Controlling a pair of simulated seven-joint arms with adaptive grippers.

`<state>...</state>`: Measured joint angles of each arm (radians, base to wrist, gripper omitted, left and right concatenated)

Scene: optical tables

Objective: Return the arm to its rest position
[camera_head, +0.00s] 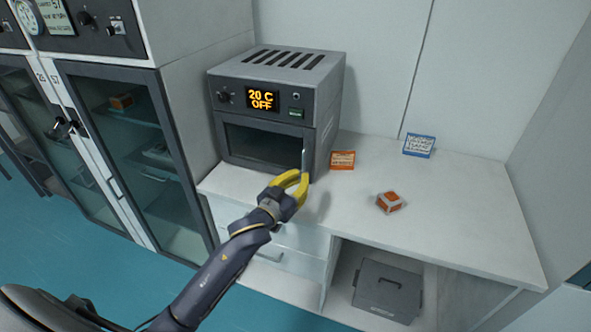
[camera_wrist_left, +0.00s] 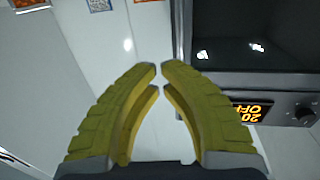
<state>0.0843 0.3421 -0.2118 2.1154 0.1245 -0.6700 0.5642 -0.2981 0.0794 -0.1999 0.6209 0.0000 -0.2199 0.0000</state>
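My left gripper (camera_head: 302,176) is in front of the oven's lower right corner, above the front edge of the white bench. Its yellow fingers curve toward each other. In the left wrist view the fingertips (camera_wrist_left: 160,67) almost meet, with only a thin gap and nothing between them. My left arm (camera_head: 222,270) reaches up from the bottom left. My right gripper is in neither view.
A grey oven (camera_head: 235,110) with its door shut reads "20 C OFF"; its handle (camera_head: 304,158) is close behind my gripper in the picture. The bench (camera_head: 450,215) holds an orange-and-white box (camera_head: 390,202), an orange card (camera_head: 342,160) and a blue card (camera_head: 419,146). Glass cabinets (camera_head: 135,150) stand left.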

